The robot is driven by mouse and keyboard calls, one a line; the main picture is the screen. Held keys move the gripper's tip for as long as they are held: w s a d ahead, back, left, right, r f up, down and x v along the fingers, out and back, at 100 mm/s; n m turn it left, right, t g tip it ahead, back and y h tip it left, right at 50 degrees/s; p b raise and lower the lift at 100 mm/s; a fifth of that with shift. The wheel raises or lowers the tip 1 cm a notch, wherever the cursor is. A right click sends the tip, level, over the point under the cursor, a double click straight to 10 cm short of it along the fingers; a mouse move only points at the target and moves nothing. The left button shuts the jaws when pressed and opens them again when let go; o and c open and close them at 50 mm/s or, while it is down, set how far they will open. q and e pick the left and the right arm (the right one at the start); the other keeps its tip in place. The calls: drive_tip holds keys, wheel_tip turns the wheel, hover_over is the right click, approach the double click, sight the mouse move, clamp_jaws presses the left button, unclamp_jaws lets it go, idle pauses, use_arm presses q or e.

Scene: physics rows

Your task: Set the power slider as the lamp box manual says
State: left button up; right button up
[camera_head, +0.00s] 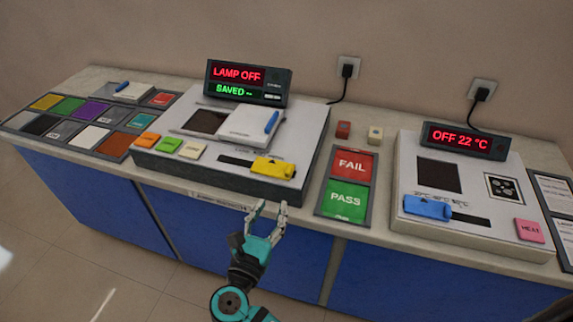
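The lamp box (312,140) stands in the middle of the counter, its display (247,81) reading "LAMP OFF" and "SAVED". Its yellow slider knob (273,168) sits at the right end of a dark slot (234,160) on the front part of the top. Orange, green and cream buttons (169,146) lie left of the slot. A white pad with a blue bar (245,125) lies on the box top; no manual text is readable. My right gripper (266,206) is open and empty, in front of the counter edge, below and apart from the yellow knob. My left gripper is not visible.
A heater box (408,150) with a blue slider (428,208) and "OFF 22 °C" display stands at right. A FAIL/PASS panel (317,192) lies between the boxes, with two small blocks behind. A colour swatch tray (98,117) is at left. Printed sheets (555,194) lie far right.

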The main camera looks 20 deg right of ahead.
sight(286, 174)
drive_tip(key=p+x, duration=0.1)
drive_tip(key=x, duration=1.3)
drive_tip(key=shift+w+d+f, duration=0.1)
drive_tip(key=shift+w, duration=0.1)
clamp_jaws()
